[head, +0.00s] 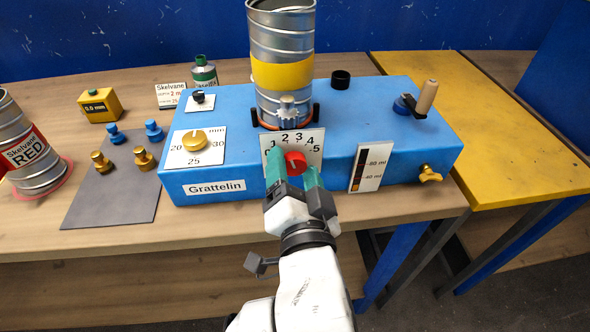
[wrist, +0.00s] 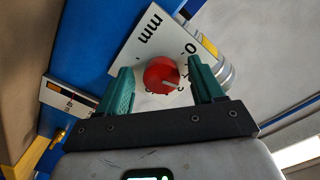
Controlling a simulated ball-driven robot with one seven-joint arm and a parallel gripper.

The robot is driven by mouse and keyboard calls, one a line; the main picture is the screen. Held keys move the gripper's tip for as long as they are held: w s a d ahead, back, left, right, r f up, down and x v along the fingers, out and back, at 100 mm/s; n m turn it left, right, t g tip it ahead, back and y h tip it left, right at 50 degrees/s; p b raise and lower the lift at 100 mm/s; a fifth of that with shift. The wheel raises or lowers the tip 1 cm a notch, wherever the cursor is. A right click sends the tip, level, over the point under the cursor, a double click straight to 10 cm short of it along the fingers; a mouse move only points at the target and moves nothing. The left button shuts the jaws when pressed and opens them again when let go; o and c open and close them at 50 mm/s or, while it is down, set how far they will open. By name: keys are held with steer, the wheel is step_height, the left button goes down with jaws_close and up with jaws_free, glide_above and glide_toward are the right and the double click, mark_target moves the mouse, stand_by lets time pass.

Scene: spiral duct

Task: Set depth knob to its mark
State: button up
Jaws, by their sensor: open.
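The depth knob is most likely the red knob (head: 295,162) on the front of the blue machine, on a white dial plate (head: 311,139) numbered up to 5. The red knob also shows in the wrist view (wrist: 161,75), with a pale pointer line; "mm" is printed on its plate (wrist: 140,40). My gripper (head: 293,168) is in front of the knob. In the wrist view my gripper (wrist: 163,88) has its green fingers apart on either side of the knob, with gaps visible, so it is open. The exact mark the pointer meets is too small to read.
The blue machine (head: 215,187) carries a spiral duct (head: 283,40), a brass knob (head: 194,140) and a crank (head: 421,98). A gauge plate (head: 367,167) is right of the dial. Brass and blue pegs stand on a grey mat (head: 112,200). The yellow table (head: 480,120) at right is clear.

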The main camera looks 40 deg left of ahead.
steer(key=v, duration=1.1)
steer(key=shift+w, duration=0.1)
steer(key=w+d+f+g+h+p, duration=0.1)
steer(key=w+d+f+h, duration=0.15)
steer(key=d+f, duration=0.35)
steer(key=w+d+f+m+g+h, duration=0.15)
steer(key=d+f+h, duration=0.3)
steer(key=d, duration=0.45)
steer(key=w+d+f+h+p, duration=0.1)
steer(key=w+d+f+h, duration=0.15)
steer(key=d+f, duration=0.4)
steer(key=s+d+f+g+h, duration=0.1)
steer(key=s+d+f+g, duration=0.1)
steer(key=s+d, duration=0.3)
steer(key=s+d+f+g+h+p, duration=0.1)
steer(key=s+d+f+g+h, duration=0.1)
steer(key=s+d, duration=0.4)
steer(key=s+d+f+g+h, duration=0.1)
steer(key=s+d+f+g, duration=0.3)
steer(key=d, duration=0.6)
steer(key=shift+s+d+f, duration=0.2)
steer(key=shift+s+f, duration=0.7)
steer(key=shift+s, duration=0.05)
